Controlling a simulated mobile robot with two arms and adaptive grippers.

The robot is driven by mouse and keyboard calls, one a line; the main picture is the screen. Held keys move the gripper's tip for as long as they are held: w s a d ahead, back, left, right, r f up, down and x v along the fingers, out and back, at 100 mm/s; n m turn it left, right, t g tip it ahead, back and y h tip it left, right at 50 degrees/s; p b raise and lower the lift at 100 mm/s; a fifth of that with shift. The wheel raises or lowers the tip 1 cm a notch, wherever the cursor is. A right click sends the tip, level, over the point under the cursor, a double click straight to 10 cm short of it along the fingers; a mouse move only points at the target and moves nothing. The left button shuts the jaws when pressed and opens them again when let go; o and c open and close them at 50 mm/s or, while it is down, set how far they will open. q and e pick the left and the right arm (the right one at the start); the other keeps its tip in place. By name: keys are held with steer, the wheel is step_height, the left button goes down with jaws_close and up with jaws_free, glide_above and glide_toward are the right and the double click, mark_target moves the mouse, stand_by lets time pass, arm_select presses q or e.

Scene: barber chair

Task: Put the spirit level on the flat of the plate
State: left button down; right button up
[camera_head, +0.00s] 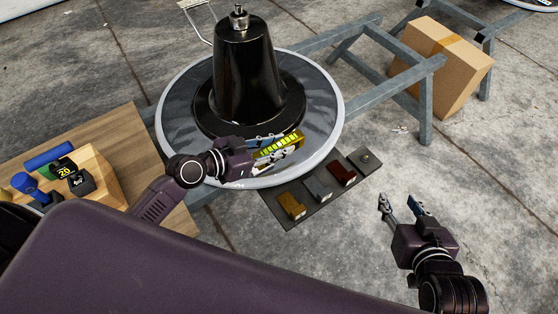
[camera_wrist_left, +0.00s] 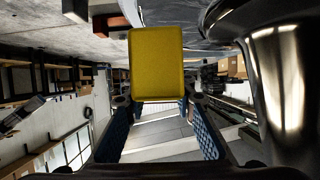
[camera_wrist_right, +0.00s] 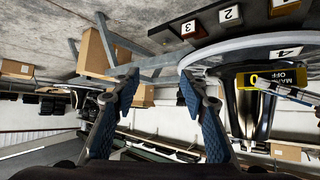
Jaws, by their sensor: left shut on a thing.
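The yellow spirit level (camera_head: 284,146) is in my left gripper (camera_head: 271,150), over the near right part of the round grey plate (camera_head: 325,100). Its yellow face fills the space between my left fingers in the left wrist view (camera_wrist_left: 156,65). It also shows in the right wrist view (camera_wrist_right: 285,78), near the plate's white rim. I cannot tell whether it touches the plate. My right gripper (camera_head: 399,203) is open and empty, right of the plate and away from it.
A black cone (camera_head: 247,75) stands on the plate's middle, close behind the level. A dark tray (camera_head: 318,205) with gold, grey and red blocks lies along the plate's near right edge. A wooden table (camera_head: 85,138) is at left, a cardboard box (camera_head: 440,68) at upper right.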

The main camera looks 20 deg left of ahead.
arm_select(q)
step_height(320, 180, down, 3)
steer(key=shift+r+b, duration=0.2)
steer(key=shift+b, duration=0.25)
step_height(320, 180, down, 4)
steer(key=shift+r+b, duration=0.15)
steer(key=shift+b, duration=0.7)
arm_select(e)
steer(key=w+a+r+t+y, duration=0.1)
steer(key=w+r+t, duration=0.1)
steer(key=r+t, duration=0.2)
steer(key=w+a+r+t+y, duration=0.1)
steer(key=w+a+r+t, duration=0.1)
steer(key=r, duration=0.9)
steer(key=shift+w+a+t+y, duration=0.25)
steer(key=shift+w+t, duration=0.4)
steer(key=shift+t, duration=0.35)
arm_select(q)
steer(key=shift+f, duration=0.2)
steer(key=c, duration=1.6)
jaws_free()
arm_select(e)
steer(key=shift+s+r+t, duration=0.1)
steer(key=shift+r+t, duration=0.2)
steer(key=shift+r, duration=0.35)
